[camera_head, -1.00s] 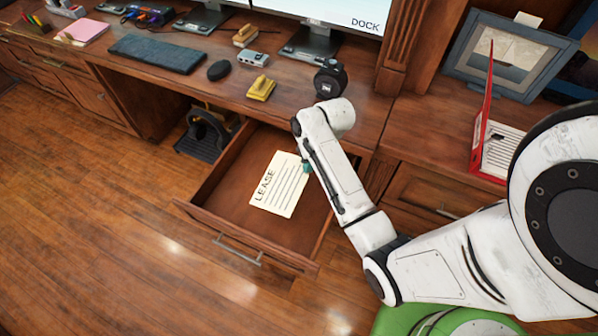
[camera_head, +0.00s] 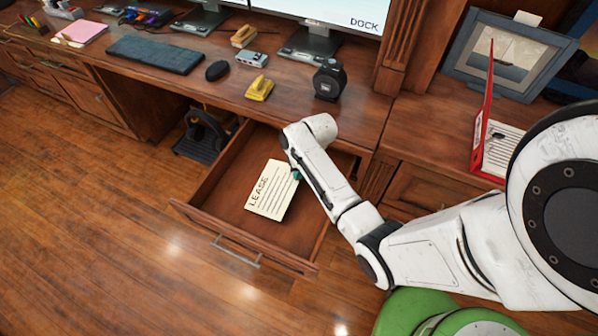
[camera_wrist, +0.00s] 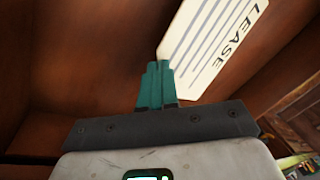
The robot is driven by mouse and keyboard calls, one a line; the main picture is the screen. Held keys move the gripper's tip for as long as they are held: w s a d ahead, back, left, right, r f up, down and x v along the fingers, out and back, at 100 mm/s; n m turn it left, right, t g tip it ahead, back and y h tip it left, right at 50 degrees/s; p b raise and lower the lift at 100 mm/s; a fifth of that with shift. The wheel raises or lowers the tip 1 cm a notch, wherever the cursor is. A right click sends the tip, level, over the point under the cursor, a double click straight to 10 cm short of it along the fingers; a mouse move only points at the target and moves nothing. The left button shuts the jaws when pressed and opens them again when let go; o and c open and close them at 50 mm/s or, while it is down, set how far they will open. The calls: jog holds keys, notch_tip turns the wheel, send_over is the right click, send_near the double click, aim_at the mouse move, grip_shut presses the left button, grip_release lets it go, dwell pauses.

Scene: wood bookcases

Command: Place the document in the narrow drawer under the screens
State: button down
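The document (camera_head: 270,191) is a cream sheet headed LEASE. It is within the outline of the open drawer (camera_head: 215,199) under the screens, tilted in the head view. Its height above the drawer floor is hard to tell. My gripper (camera_head: 297,174) is at the sheet's upper right edge, mostly hidden by my arm. In the wrist view, the teal fingers of my gripper (camera_wrist: 160,66) are together at one corner of the document (camera_wrist: 205,45), shut on it. The brown drawer interior (camera_wrist: 85,60) lies behind them.
The desk above holds a keyboard (camera_head: 155,54), a mouse (camera_head: 217,70), a yellow stapler-like item (camera_head: 259,87) and a black round object (camera_head: 329,80). A red folder-like object (camera_head: 485,115) and a picture frame (camera_head: 509,55) stand at right. Open floor lies at left.

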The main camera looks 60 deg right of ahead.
jog(key=shift+f, duration=0.15)
jog(key=c, duration=1.4)
grip_release()
jog(key=p+v, duration=0.1)
jog(key=v, duration=1.1)
jog(key=s+a+n+g, duration=0.1)
jog(key=s+a+n, duration=0.1)
jog(key=a, duration=0.5)
jog(key=s+a+n, duration=0.2)
jog(key=a+n, duration=0.1)
jog(key=a, duration=0.5)
jog(key=s+a+r+n+h, duration=0.1)
jog(key=s+a+n, duration=0.2)
jog(key=s+a, duration=0.2)
jog(key=s, duration=0.3)
jog(key=shift+a+r+n+g, duration=0.2)
jog(key=shift+r+n+g, duration=0.1)
jog(key=shift+r, duration=0.1)
